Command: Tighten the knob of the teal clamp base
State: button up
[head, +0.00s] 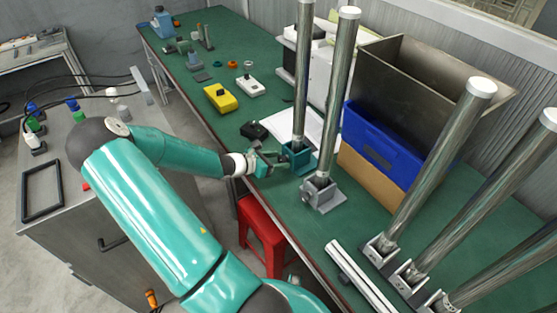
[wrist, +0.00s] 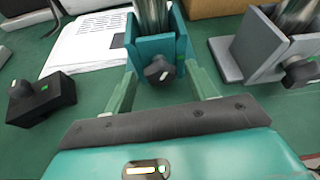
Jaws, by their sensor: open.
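The teal clamp base (head: 297,157) stands on the green bench with a metal pole (head: 302,75) upright in it. In the wrist view the teal clamp base (wrist: 177,48) is straight ahead, with its dark knob (wrist: 160,71) on the near face and a small pale mark on the knob. My gripper (head: 275,160) reaches in from the left, close to the clamp. In the wrist view my gripper (wrist: 161,82) is open, its two green fingers on either side of the knob. The fingers look apart from the knob. In the head view the knob is not clearly visible.
A grey clamp base (head: 323,195) with another pole stands just right of the teal one. A black box with a knob (wrist: 40,97) lies to the left, near white papers (wrist: 88,42). A blue bin (head: 376,142) stands behind. More poles stand at the right.

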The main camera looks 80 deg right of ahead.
jog(key=shift+s+d+f, duration=0.2)
jog(key=shift+s+d, duration=0.1)
jog(key=shift+d, duration=0.05)
jog(key=c, duration=1)
jog(key=shift+a+m, duration=0.1)
jog(key=shift+m, duration=0.2)
jog(key=m+t+h, duration=0.1)
jog(key=m, duration=0.1)
jog(key=m+t+h, duration=0.1)
jog(key=shift+s+a+m, duration=0.1)
jog(key=shift+s+m, duration=0.1)
jog(key=shift+m, duration=0.2)
jog(key=m+h, duration=0.1)
jog(key=m, duration=0.1)
jog(key=m+t+h, duration=0.1)
jog(key=m, duration=0.1)
jog(key=shift+a+f+t, duration=0.1)
jog(key=shift+f+t, duration=0.05)
jog(key=shift+t, duration=0.15)
jog(key=shift+h, duration=0.3)
